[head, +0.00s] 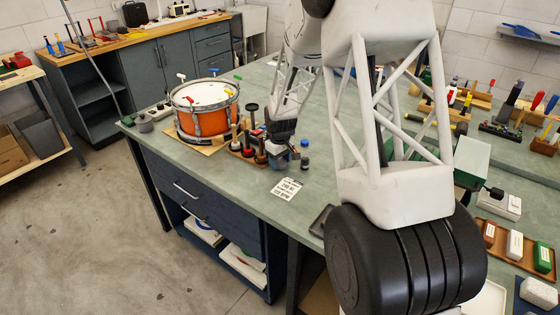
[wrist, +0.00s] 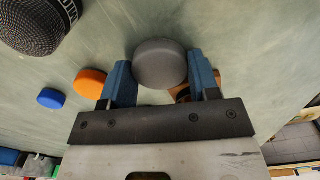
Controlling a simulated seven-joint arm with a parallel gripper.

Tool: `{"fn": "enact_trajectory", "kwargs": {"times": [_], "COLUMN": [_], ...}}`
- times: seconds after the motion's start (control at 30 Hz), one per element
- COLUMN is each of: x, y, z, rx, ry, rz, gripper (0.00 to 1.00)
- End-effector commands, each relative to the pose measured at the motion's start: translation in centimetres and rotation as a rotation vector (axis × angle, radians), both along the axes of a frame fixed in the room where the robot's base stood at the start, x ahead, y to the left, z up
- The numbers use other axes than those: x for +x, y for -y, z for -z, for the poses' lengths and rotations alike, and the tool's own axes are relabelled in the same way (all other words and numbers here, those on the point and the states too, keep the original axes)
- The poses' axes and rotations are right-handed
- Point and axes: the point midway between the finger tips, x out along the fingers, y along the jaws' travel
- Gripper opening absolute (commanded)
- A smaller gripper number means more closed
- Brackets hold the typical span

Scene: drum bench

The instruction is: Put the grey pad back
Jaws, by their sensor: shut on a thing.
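The grey pad (wrist: 160,63) is a round, smooth disc. In the wrist view it sits between the two blue fingers of my gripper (wrist: 160,80), which are shut on it. In the head view my gripper (head: 284,148) is low over the bench, just right of the wooden mallet rack (head: 235,150). The pad cannot be made out there. A small brown thing (wrist: 180,92) shows partly behind the pad and right finger; most of it is hidden.
An orange disc (wrist: 90,82) and a blue disc (wrist: 51,98) are left of my fingers. A black mesh-covered object (wrist: 32,24) is at upper left. The orange drum (head: 205,112) stands left of the rack. A printed card (head: 287,189) lies in front on otherwise clear bench.

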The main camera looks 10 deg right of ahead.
Motion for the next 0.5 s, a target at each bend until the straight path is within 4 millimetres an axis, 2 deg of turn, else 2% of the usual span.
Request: {"fn": "enact_trajectory", "kwargs": {"times": [0.37,0.4,0.5], "x": [-0.02,-0.02,-0.01], "y": [0.0,0.0,0.0], "z": [0.28,0.26,0.25], "rx": [-0.001,0.0,0.0], "ry": [-0.001,0.0,0.0], "rz": [0.0,0.0,0.0], "gripper": [0.29,0.62,0.77]}}
